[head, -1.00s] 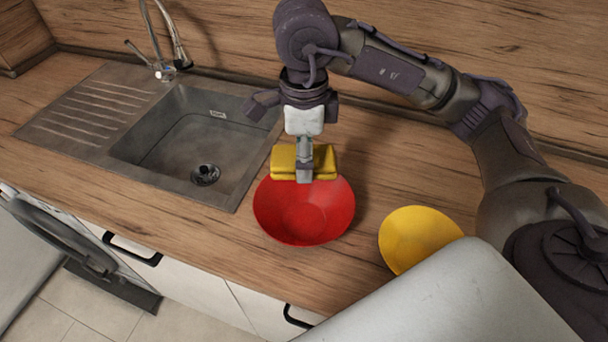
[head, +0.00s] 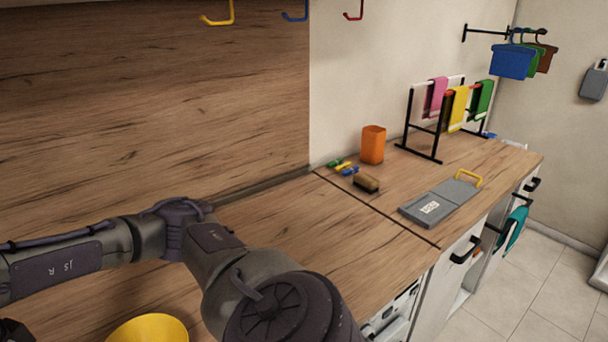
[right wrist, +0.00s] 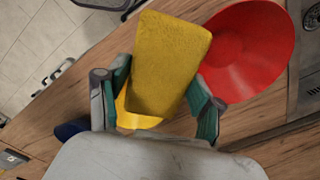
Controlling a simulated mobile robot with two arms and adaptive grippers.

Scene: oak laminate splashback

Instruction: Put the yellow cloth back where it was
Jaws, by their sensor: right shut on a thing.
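In the right wrist view my right gripper (right wrist: 155,105) is shut on a yellow cloth (right wrist: 170,60), a thick folded pad held between the two fingers. The cloth is above the worktop and overlaps the view of a red bowl (right wrist: 250,50) to its right. In the head view my right arm reaches out to the left, and its gripper and the cloth are out of the picture. A black drying rack (head: 438,125) at the far right carries a pink towel (head: 436,97), a yellow towel (head: 457,108) and a green towel (head: 482,102). My left gripper is not in view.
A yellow bowl (head: 148,328) stands near my arm. An orange cup (head: 373,145), a brown brush-like block (head: 366,183) and a grey board (head: 440,202) with a yellow handle lie before the rack. Coloured hooks (head: 295,16) hang above. The worktop (head: 340,225) between is clear.

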